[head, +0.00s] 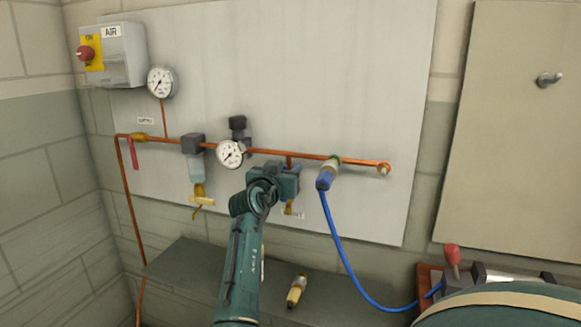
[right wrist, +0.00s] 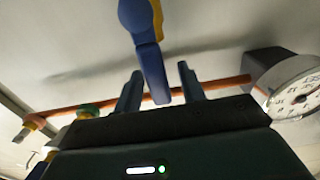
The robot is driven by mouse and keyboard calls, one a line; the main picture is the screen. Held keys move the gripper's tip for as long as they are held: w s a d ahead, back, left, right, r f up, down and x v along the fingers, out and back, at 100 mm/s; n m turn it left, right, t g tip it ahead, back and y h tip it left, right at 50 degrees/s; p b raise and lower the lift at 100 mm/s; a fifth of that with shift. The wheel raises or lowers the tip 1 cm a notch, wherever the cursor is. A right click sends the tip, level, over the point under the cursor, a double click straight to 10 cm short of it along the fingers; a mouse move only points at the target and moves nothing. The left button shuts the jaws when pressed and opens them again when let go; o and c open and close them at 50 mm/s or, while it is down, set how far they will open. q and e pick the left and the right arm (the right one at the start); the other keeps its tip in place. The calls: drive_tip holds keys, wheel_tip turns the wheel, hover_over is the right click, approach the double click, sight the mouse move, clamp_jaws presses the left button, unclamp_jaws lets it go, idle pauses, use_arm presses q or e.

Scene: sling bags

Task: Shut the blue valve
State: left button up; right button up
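The blue valve lever (right wrist: 150,68) shows in the right wrist view, with a rounded blue head and yellow fitting at the top edge. It points down in that view, its free end close to the copper pipe. My right gripper (right wrist: 160,73) is open, one finger on each side of the lever, with visible gaps. In the head view my right gripper (head: 277,184) is at the wall panel under the copper pipe and hides the lever. A brass outlet (head: 289,208) shows below it. My left gripper is not in view.
The copper pipe (head: 265,151) runs along the panel. A pressure gauge (head: 231,154) is left of the gripper; a blue hose (head: 339,245) hangs at its right. A red lever (head: 134,153) is at far left. A brass fitting (head: 297,290) lies on the grey ledge (head: 190,264).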

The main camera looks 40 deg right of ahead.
drive_tip(key=shift+w+d, duration=0.15)
drive_tip(key=shift+d, duration=0.05)
idle(0.3)
clamp_jaws()
idle(0.4)
